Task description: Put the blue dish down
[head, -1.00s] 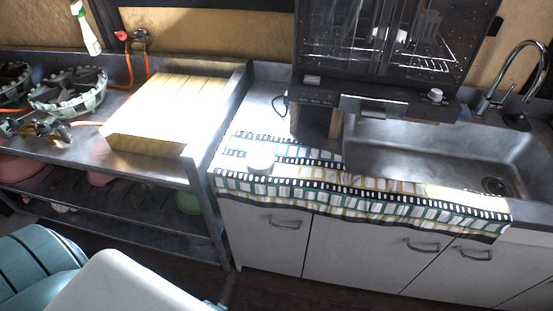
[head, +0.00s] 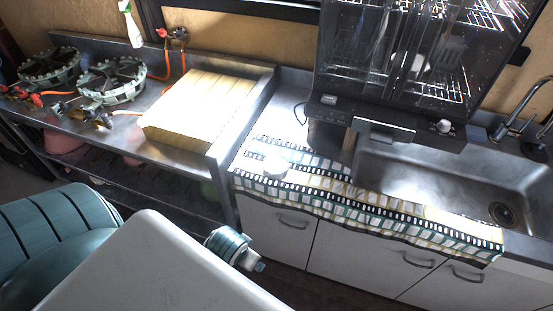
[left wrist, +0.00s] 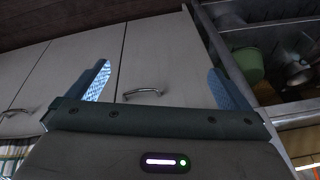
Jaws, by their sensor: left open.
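I see no dish that is clearly blue. A small pale, round dish or bowl (head: 276,162) stands on the film-strip patterned cloth (head: 330,190) on the counter, left of the sink; it looks whitish in this light. My left gripper (left wrist: 159,78) is open in the left wrist view, with blue fingertips apart and nothing between them. Behind it are pale cabinet doors with a metal handle (left wrist: 143,92). In the head view my left arm reaches in at the lower left, in front of the counter and below the dish. My right gripper is not in view.
A metal sink (head: 440,180) is at the right, with a dark glass-fronted cabinet (head: 400,60) behind the cloth. A yellow slatted block (head: 200,108) and gas burners (head: 112,80) sit on the metal table at left. A green bowl (left wrist: 249,64) is on a lower shelf.

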